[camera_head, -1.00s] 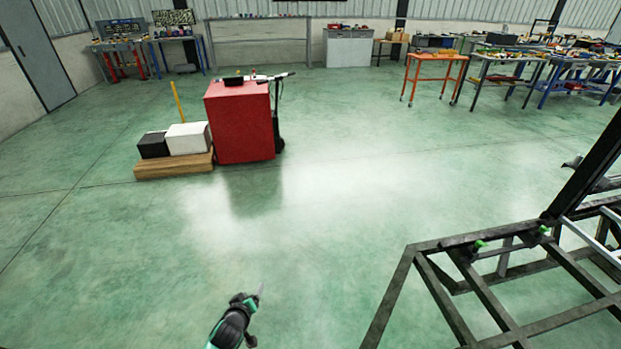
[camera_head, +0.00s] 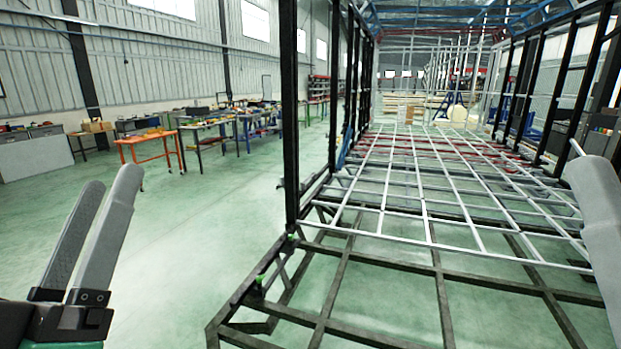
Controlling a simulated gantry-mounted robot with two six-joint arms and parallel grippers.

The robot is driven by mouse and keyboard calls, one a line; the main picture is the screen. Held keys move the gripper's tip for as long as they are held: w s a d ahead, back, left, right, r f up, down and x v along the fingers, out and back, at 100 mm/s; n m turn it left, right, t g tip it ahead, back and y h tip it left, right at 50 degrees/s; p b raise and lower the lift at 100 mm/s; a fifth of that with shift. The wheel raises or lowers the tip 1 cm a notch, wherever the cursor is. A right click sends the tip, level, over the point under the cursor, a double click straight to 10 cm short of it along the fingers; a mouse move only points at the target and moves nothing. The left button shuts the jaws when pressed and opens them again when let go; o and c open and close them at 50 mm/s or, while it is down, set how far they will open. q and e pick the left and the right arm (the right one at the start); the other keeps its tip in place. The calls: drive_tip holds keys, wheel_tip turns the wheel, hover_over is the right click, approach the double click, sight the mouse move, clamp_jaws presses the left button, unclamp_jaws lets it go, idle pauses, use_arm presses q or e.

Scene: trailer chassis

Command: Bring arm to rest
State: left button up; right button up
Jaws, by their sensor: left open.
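My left gripper (camera_head: 112,180) stands at the lower left, its two grey fingers pointing up. They are apart and nothing shows between them. It is over the green floor, left of the trailer chassis and clear of it in the picture. A single grey finger of what seems to be my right gripper (camera_head: 600,215) comes in at the right edge, in front of the chassis. The rest of that gripper is cut off, so its opening cannot be judged. The trailer chassis (camera_head: 437,272) is a dark frame with a pale metal grid and black uprights, filling the middle and right.
Two small green parts (camera_head: 259,281) sit on the chassis's left front edge. An orange table (camera_head: 150,137) and several workbenches (camera_head: 207,123) stand along the left wall. The floor (camera_head: 190,230) between them and the chassis is clear.

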use_arm(q)
drive_tip(key=s+d+r+m+t+h, duration=0.2)
drive_tip(key=s+r+m+h, duration=0.2)
drive_tip(key=s+m, duration=0.25)
wheel_tip(320, 180, up, 33)
drive_tip(key=p, duration=3.3)
drive_tip(key=shift+w+r+g, duration=0.15)
drive_tip(key=shift+w+g, duration=0.15)
drive_tip(key=shift+m, duration=0.25)
